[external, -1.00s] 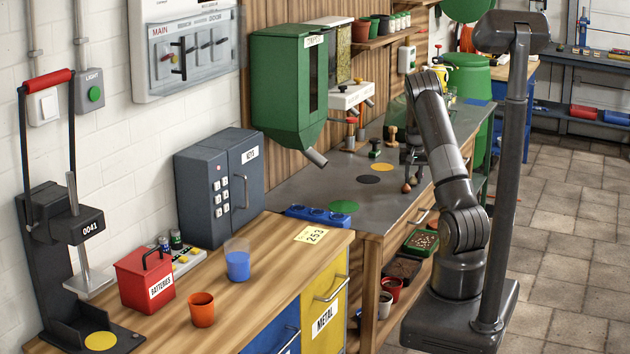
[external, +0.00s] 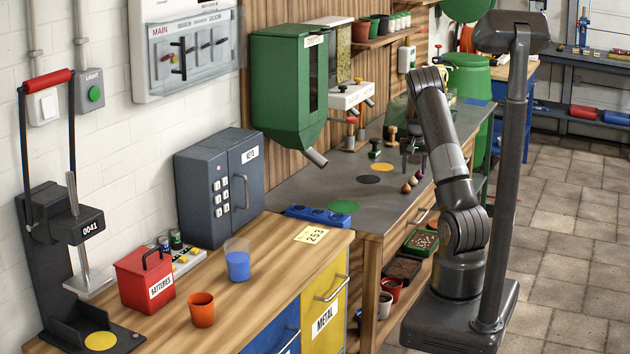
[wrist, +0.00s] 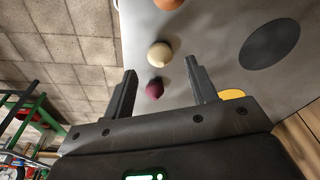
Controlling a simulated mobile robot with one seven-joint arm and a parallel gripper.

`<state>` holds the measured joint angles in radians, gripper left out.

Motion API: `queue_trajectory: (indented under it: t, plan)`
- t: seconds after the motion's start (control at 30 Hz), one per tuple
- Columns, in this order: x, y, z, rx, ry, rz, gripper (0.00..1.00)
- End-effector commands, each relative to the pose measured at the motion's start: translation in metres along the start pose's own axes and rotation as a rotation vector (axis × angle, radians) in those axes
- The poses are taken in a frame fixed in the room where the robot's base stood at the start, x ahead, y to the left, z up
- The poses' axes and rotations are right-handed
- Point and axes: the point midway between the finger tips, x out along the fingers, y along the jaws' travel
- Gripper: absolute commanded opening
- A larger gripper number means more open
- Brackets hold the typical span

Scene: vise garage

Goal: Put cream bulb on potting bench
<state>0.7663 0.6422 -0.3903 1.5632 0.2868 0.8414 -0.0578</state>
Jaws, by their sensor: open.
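The cream bulb (external: 412,181) rests on the grey top of the potting bench (external: 310,190), near its front edge. It lies in a row between a brown bulb (external: 406,188) and a dark red bulb (external: 419,174). In the wrist view the cream bulb (wrist: 159,55) is just beyond my fingertips, and the dark red bulb (wrist: 154,88) appears between the fingers. My gripper (wrist: 159,72) is open and holds nothing. In the external view it is above the bench, behind the bulbs, and its fingers are hard to make out.
A black disc (external: 368,179), a yellow disc (external: 382,167) and a green disc (external: 343,206) lie flat on the bench. Stamps with knobs (external: 391,135) stand behind. A green dispenser (external: 290,85) overhangs the bench's left part. The bench edge drops to the tiled floor.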

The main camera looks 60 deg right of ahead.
Motion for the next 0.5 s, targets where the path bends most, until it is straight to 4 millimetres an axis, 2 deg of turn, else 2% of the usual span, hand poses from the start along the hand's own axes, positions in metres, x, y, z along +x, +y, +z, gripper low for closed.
queue_trajectory:
  t: [0.03,0.2,0.33,0.5]
  plan:
    - [-0.013,0.0,-0.001,-0.001,0.004,-0.001,0.52]
    - [-0.049,0.0,-0.001,-0.002,0.005,-0.001,0.52]
    - [-0.069,-0.001,-0.001,-0.001,0.002,-0.001,0.52]
    - [-0.08,0.0,0.0,0.0,0.0,0.0,0.52]
